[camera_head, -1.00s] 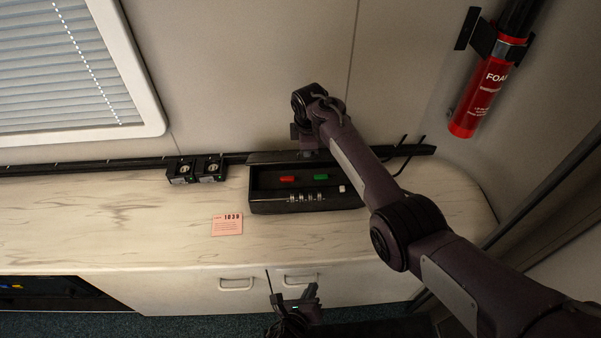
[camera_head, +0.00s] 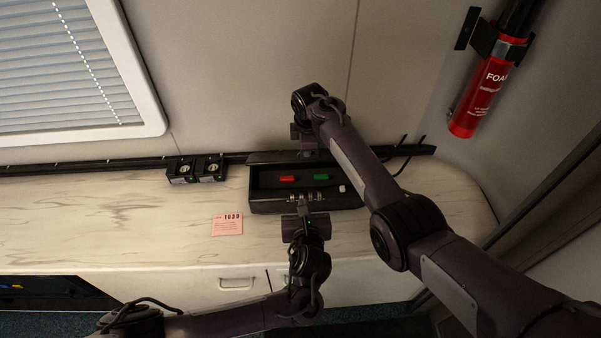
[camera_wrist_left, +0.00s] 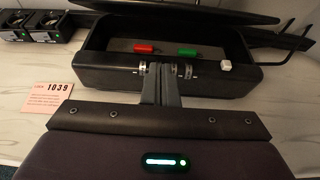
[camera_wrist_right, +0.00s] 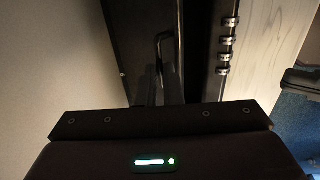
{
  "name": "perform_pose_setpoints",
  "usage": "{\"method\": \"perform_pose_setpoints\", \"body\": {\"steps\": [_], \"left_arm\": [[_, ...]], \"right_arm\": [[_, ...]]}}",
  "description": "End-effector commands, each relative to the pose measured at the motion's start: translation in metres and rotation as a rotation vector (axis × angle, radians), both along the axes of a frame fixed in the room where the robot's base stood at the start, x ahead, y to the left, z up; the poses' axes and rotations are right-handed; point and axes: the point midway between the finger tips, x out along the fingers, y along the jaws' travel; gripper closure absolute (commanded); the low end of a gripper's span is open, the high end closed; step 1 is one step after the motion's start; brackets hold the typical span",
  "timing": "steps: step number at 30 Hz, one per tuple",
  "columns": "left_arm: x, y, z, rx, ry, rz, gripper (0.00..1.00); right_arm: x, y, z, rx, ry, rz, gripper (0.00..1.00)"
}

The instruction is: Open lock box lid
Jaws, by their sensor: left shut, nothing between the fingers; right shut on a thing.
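The dark lock box (camera_head: 257,206) stands on the counter against the wall. Its lid (camera_head: 265,157) is raised at the back, so a red item (camera_head: 288,178) and a green item (camera_head: 322,177) show inside. Silver code dials (camera_wrist_left: 188,71) and a white knob (camera_wrist_left: 225,65) sit on its front. My left gripper (camera_head: 303,207) is shut and empty, its fingertips right at the dials; whether they touch I cannot tell. My right gripper (camera_head: 306,153) is shut on the lid at the back; in the right wrist view its fingers (camera_wrist_right: 160,80) are beside a dark bent handle (camera_wrist_right: 161,40).
A pink card (camera_head: 227,224) marked 1039 lies on the counter (camera_head: 130,225) left of the box. Two small black devices (camera_head: 196,170) stand at the wall. A red extinguisher (camera_head: 482,98) hangs at upper right. The left part of the counter is clear.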

Motion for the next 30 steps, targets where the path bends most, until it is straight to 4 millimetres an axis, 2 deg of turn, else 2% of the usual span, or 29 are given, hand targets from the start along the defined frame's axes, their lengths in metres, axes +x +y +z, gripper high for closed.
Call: {"method": "perform_pose_setpoints", "body": {"steps": [16, 24, 30], "left_arm": [[0.088, 0.0, -0.034, 0.001, 0.0, 0.001, 1.0], [0.108, 0.0, -0.008, 0.0, 0.0, -0.001, 1.0], [0.112, 0.001, -0.003, 0.0, 0.002, 0.0, 1.0]], "right_arm": [[0.0, -0.001, -0.001, 0.0, -0.001, -0.002, 1.0], [0.0, -0.001, -0.002, 0.0, -0.001, -0.002, 1.0], [0.0, -0.001, -0.002, 0.0, -0.001, -0.002, 1.0]]}}
